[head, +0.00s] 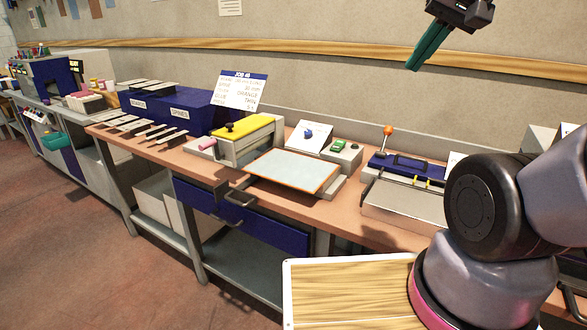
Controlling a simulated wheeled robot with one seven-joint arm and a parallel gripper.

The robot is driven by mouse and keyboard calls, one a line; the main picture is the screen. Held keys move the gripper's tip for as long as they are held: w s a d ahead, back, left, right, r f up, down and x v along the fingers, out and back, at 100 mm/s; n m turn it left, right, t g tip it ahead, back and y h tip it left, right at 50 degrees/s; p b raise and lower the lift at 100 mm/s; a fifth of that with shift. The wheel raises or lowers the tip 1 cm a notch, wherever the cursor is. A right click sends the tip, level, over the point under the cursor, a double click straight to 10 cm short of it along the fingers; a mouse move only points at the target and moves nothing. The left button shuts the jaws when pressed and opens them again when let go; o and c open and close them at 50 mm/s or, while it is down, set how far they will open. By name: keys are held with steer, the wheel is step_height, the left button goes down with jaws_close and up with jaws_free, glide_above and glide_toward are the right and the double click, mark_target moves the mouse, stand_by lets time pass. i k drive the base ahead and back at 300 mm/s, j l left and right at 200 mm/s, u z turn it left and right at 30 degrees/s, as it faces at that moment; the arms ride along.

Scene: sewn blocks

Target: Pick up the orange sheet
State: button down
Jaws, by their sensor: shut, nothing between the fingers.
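A thin orange border (322,190) shows around a pale blue-grey panel (293,170) on the bench machine in the middle. I cannot tell whether this border is the edge of an orange sheet under the panel or part of the machine; no full orange sheet shows. My gripper (413,66) is at the top right, high in front of the wall and well apart from the panel. Its teal fingers are together, with nothing seen between them.
The machine has a yellow top (243,126). A navy device (402,168) with an orange-knobbed lever (388,131) stands to its right. Navy boxes (185,108), a job card (241,90) and dark strips are to the left. My arm covers the bench's right end.

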mark_target(307, 174)
steer(key=k+z, duration=0.15)
steer(key=z, duration=0.5)
steer(key=k+j, duration=0.15)
steer(key=j, duration=0.25)
steer(key=k+j, duration=0.1)
steer(key=j, duration=0.25)
steer(key=k+j, duration=0.15)
steer(key=j, duration=0.25)
steer(key=k+j+u, duration=0.1)
steer(key=j, duration=0.3)
steer(key=k+j, duration=0.15)
steer(key=j, duration=0.25)
